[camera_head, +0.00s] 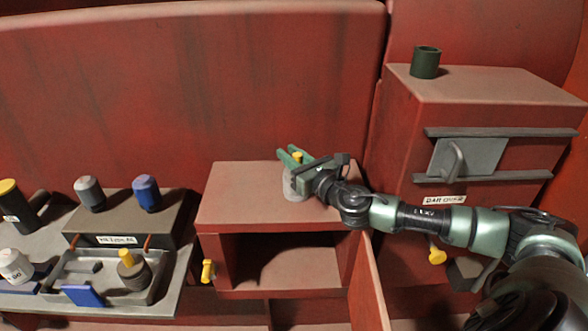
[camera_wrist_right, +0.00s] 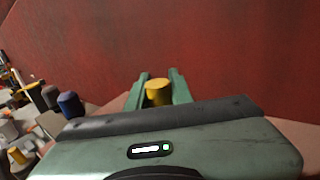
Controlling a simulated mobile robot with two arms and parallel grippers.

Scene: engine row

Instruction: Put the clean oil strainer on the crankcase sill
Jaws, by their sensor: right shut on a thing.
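A light grey strainer with a yellow top (camera_head: 290,188) is in my right gripper (camera_head: 289,153), over the top of the red crankcase sill (camera_head: 238,193). Its base looks close to the sill surface; I cannot tell whether it touches. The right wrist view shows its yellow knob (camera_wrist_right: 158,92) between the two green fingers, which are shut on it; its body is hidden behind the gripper. A darker strainer with a yellow knob (camera_head: 133,272) stands in the grey tray at the left. My left gripper is not in view.
The sill box is open at the front, with a door (camera_head: 368,290) swung out at its right. A red cabinet (camera_head: 480,88) with a dark green cup (camera_head: 425,62) stands to the right. Bottles and a grey tray (camera_head: 160,285) crowd the left bench. The sill's left part is clear.

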